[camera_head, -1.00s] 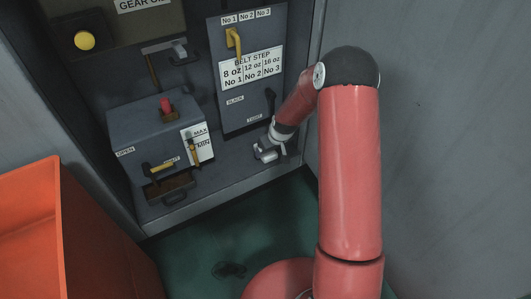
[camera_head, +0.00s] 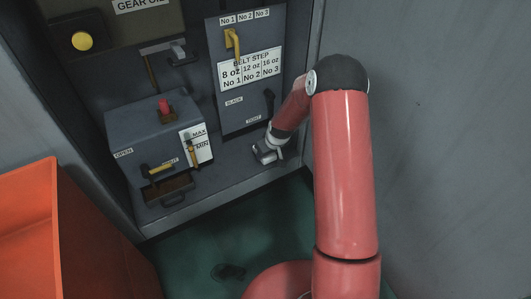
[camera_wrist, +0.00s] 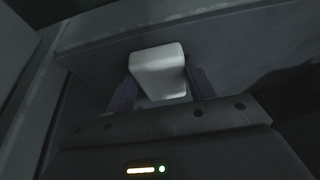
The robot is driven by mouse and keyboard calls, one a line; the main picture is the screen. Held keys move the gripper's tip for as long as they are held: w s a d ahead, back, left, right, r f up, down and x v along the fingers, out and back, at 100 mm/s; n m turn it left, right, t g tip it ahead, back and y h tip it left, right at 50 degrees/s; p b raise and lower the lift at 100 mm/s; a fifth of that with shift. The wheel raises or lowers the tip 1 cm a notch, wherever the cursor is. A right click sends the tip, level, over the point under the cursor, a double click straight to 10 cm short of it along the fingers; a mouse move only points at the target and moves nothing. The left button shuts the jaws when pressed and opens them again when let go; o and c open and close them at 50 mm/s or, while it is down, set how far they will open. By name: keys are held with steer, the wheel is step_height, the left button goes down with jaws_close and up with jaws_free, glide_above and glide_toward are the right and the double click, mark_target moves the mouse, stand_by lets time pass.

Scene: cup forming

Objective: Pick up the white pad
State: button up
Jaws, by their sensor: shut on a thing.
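The white pad (camera_wrist: 158,72) is a small pale block with rounded edges. In the wrist view it sits between the two dark fingers of my gripper (camera_wrist: 160,88), which are shut on it. In the head view my gripper (camera_head: 266,153) is small and low at the right end of the grey machine's ledge, under the upright panel. The pad itself cannot be made out clearly there. Whether the pad touches the ledge or is clear of it I cannot tell.
A grey box (camera_head: 155,130) with a red knob, yellow-handled levers and an open drawer (camera_head: 170,190) stands left of my gripper. The upright panel (camera_head: 245,75) with a yellow handle is behind it. An orange bin (camera_head: 40,235) is at lower left. Green floor (camera_head: 220,245) lies in front.

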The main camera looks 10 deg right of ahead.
steer(key=shift+s+a+r, duration=0.1)
steer(key=shift+a+r, duration=0.05)
steer(key=shift+r, duration=0.4)
step_height(320, 180, up, 6)
steer(key=shift+s+r+p, duration=0.1)
steer(key=shift+r+p, duration=0.1)
steer(key=shift+p, duration=0.65)
steer(key=s+a, duration=1.3)
steer(key=s, duration=0.1)
steer(key=shift+a+f, duration=0.25)
